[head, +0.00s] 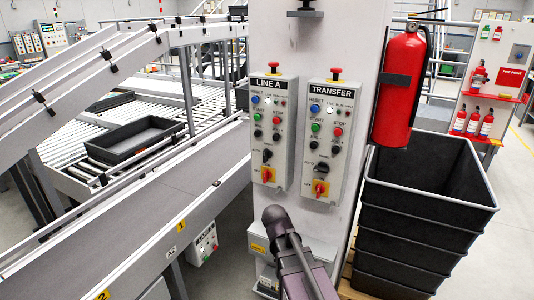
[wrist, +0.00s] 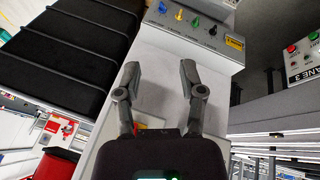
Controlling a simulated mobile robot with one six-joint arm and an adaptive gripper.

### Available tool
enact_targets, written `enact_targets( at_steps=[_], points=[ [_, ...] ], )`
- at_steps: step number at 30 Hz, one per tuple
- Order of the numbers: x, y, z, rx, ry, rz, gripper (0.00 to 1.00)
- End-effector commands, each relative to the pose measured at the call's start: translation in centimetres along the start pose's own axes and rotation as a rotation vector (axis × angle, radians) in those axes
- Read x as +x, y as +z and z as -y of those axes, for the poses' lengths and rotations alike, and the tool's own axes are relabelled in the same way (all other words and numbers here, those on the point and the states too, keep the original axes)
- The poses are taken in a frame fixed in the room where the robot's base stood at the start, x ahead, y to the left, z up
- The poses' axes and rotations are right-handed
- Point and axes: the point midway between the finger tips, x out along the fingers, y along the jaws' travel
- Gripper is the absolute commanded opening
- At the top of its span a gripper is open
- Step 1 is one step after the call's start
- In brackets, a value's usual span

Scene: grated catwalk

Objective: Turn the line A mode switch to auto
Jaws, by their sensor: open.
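The LINE A panel (head: 272,130) is a grey box on the white column in the head view, with several buttons, a red mushroom button on top and a red-yellow rotary switch (head: 268,175) low down. A black knob (head: 267,154) sits just above that switch and looks like the mode switch; its setting is too small to read. My gripper (wrist: 160,68) is open and empty in the wrist view, its two fingers spread over a pale surface. The LINE A panel cannot be made out there. In the head view my arm is below the panels and my fingers are hidden.
The similar TRANSFER panel (head: 328,135) is right of LINE A. A fire extinguisher (head: 401,90) and stacked black bins (head: 425,200) stand right; a conveyor (head: 130,215) runs left. A box with coloured knobs (wrist: 195,30) is beyond my fingers in the wrist view.

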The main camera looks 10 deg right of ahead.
Motion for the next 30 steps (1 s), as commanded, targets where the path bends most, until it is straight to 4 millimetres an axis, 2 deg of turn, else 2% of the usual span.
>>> enact_targets(
  at_steps=[1, 8, 14, 18, 24, 30],
  points=[
    [0.0, -2.1, 0.5, 0.037, 0.041, -0.053, 0.51],
    [-1.8, -10.1, 1.7, 0.222, 0.188, -0.356, 0.51],
    [-4.9, -16.5, 4.2, 0.342, 0.226, -0.650, 0.51],
    [-7.8, -20.5, 6.8, 0.398, 0.203, -0.855, 0.51],
    [-11.5, -24.3, 10.7, 0.432, 0.130, -1.081, 0.51],
    [-13.5, -25.8, 12.8, 0.439, 0.076, -1.189, 0.51]
  ],
)
